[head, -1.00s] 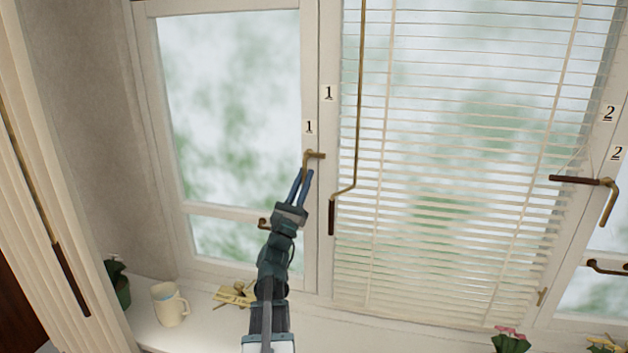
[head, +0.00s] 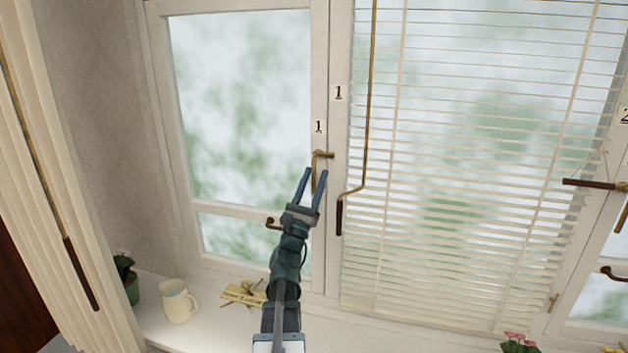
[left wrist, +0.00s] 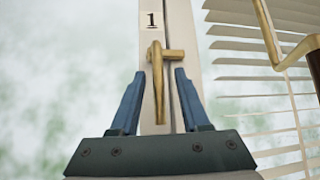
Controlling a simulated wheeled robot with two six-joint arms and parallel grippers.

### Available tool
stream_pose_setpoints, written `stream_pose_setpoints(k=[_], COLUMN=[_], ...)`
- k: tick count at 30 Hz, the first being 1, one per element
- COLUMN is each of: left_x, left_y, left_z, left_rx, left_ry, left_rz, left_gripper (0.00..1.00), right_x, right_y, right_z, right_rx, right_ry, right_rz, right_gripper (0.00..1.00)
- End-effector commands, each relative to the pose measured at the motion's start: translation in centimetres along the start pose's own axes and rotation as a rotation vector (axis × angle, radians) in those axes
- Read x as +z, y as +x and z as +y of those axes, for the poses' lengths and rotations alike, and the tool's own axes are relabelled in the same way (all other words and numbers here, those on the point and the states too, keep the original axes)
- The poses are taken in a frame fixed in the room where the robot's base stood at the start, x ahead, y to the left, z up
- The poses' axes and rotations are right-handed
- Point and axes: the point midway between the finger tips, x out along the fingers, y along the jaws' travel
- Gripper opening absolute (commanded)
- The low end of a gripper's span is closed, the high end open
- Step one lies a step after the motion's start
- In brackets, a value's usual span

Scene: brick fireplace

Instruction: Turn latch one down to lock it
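Latch one (head: 321,155) is a brass handle on the window frame below the "1" labels, left of the blind. In the left wrist view, latch one (left wrist: 158,75) has its grip hanging downward, with a short stub to the right at the top. My left gripper (head: 315,172) is open just below it. In the left wrist view, the blue fingers of my left gripper (left wrist: 158,72) stand apart on either side of the grip, with gaps and nothing held. My right gripper is not in view.
A bent blind crank (head: 365,110) hangs close to the right of latch one. A lower brass fitting (head: 273,224) sits left of my arm. A mug (head: 178,300) and small items (head: 243,292) stand on the sill. Another latch (head: 590,184) is at the right.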

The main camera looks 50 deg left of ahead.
Motion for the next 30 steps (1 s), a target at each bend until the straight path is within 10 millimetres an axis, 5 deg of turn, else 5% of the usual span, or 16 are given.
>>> stream_pose_setpoints(k=[8,21,30], left_x=[-0.1,-0.4,-0.2], left_y=[-0.8,-9.4,-13.2], left_z=[0.0,-0.1,0.0], left_rx=[0.001,0.001,0.001], left_ry=[0.002,0.002,0.002], left_rz=[0.001,0.001,0.001], left_gripper=[0.46,0.46,0.46], right_x=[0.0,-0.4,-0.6], right_y=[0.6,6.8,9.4], right_z=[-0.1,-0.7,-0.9], right_rx=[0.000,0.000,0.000], right_ry=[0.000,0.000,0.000], right_rz=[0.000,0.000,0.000], right_gripper=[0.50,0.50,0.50])
